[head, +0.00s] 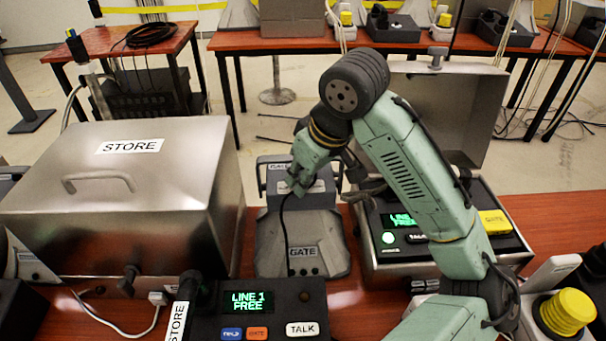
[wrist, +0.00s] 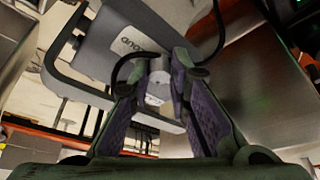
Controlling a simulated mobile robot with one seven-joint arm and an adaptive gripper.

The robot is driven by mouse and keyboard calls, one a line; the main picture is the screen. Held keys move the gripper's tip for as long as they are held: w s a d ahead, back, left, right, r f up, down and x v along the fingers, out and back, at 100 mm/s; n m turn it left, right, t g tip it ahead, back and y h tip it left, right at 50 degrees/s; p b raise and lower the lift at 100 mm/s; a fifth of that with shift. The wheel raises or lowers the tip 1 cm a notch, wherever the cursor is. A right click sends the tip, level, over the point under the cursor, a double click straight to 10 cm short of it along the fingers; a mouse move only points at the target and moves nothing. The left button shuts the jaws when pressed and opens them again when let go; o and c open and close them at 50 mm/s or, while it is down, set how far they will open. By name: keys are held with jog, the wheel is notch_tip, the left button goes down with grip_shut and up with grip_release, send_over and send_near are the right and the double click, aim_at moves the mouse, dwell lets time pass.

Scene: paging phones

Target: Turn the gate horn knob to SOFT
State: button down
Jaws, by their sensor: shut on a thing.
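The gate horn (head: 300,240) is a grey flared unit labelled GATE, standing on the red-brown table in the middle of the head view. My gripper reaches the upper rear part of the horn, and the arm hides much of the contact there. In the wrist view the two purple-padded fingers of my gripper (wrist: 164,78) are closed around a small pale grey round knob (wrist: 157,84). The grey horn housing and its bracket show behind it. The knob's pointer and any SOFT mark cannot be read.
A steel STORE box (head: 110,220) stands close on the left. An open steel case (head: 440,265) with a lit panel is on the right. A LINE 1 phone panel (head: 255,315) lies in front. A yellow-topped button (head: 566,312) is at the lower right.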

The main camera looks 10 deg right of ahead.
jog(key=shift+r+n+y+p, duration=0.1)
jog(key=shift+n+y+p, duration=0.3)
jog(key=shift+n, duration=0.8)
jog(key=shift+d, duration=0.1)
jog(key=c, duration=1.5)
grip_release()
